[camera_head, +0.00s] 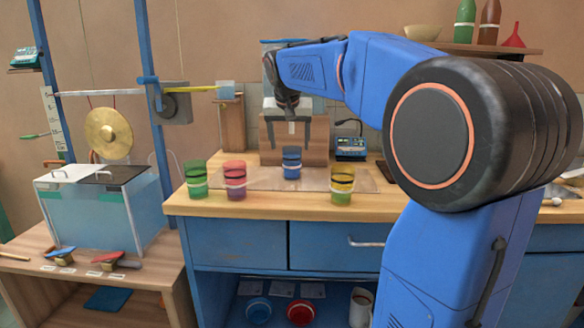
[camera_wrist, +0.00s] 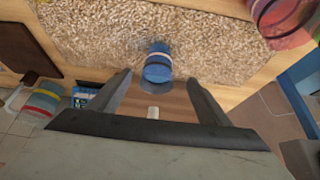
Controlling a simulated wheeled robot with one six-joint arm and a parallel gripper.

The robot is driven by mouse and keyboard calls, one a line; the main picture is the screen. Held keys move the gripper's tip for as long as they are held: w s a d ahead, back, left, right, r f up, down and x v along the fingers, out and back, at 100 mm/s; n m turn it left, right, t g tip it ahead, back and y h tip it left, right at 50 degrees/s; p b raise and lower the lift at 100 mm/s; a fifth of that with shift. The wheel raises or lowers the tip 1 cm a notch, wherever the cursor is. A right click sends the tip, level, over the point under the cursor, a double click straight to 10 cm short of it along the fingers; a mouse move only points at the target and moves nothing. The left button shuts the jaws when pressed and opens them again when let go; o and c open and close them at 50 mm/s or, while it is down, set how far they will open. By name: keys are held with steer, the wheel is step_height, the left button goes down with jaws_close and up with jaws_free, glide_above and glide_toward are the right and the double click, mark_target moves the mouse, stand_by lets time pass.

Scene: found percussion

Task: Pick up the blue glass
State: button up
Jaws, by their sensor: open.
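The blue glass (camera_head: 291,163) stands upright on the wooden counter, at the back of a row of coloured glasses. In the wrist view the blue glass (camera_wrist: 158,66) is near the middle, just beyond and between the fingertips. My gripper (camera_head: 287,132) is open and empty above and behind the blue glass, with its fingers pointing down. In the wrist view my gripper (camera_wrist: 158,80) shows its two dark fingers spread apart. The fingers do not appear to touch the glass.
A green glass (camera_head: 195,179) and a pink-and-purple glass (camera_head: 235,179) stand to the left; a yellow glass (camera_head: 342,184) stands to the right. A wooden block (camera_head: 299,138) is behind the blue glass. A blue device (camera_head: 351,147) sits behind right. The mat between glasses is clear.

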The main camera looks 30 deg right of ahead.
mark_target(290, 152)
steer(key=x, duration=0.6)
steer(key=shift+w+f, duration=0.1)
steer(key=shift+f, duration=0.2)
steer(key=shift+x, duration=2.7)
steer(key=shift+d, duration=0.1)
steer(key=c, duration=1.6)
steer(key=shift+o, duration=0.2)
steer(key=shift+r, duration=0.2)
steer(key=shift+r, duration=1.65)
steer(key=shift+s+a+f, duration=0.1)
steer(key=shift+s+a, duration=1.5)
steer(key=shift+s, duration=0.85)
steer(key=shift+s+a+r, duration=0.1)
steer(key=shift+s+a, duration=1.55)
steer(key=shift+s, duration=0.8)
steer(key=shift+s+a+f, duration=0.1)
steer(key=shift+s+a, duration=1.5)
steer(key=shift+s, duration=0.9)
